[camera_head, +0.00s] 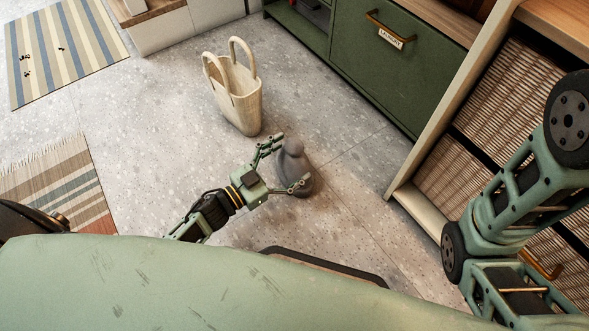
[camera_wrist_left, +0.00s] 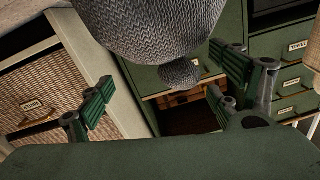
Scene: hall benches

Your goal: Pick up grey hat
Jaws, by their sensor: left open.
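The grey hat (camera_head: 294,167) is on the speckled floor in the head view, dark and rounded with a small bobble. In the left wrist view the knitted hat (camera_wrist_left: 150,32) fills the upper middle, its bobble pointing down in the picture. My left gripper (camera_head: 286,163) is open at the hat, one finger near its top and the other near its lower side. In the left wrist view its fingers (camera_wrist_left: 160,92) are spread to both sides, with the hat above the gap. I cannot tell whether they touch it. My right gripper is out of view.
A cream tote bag (camera_head: 236,92) stands just behind the hat. A green drawer cabinet (camera_head: 385,65) and a wicker-fronted shelf unit (camera_head: 495,110) line the right. Striped rugs (camera_head: 68,50) lie on the left. Bare floor (camera_head: 155,110) lies between.

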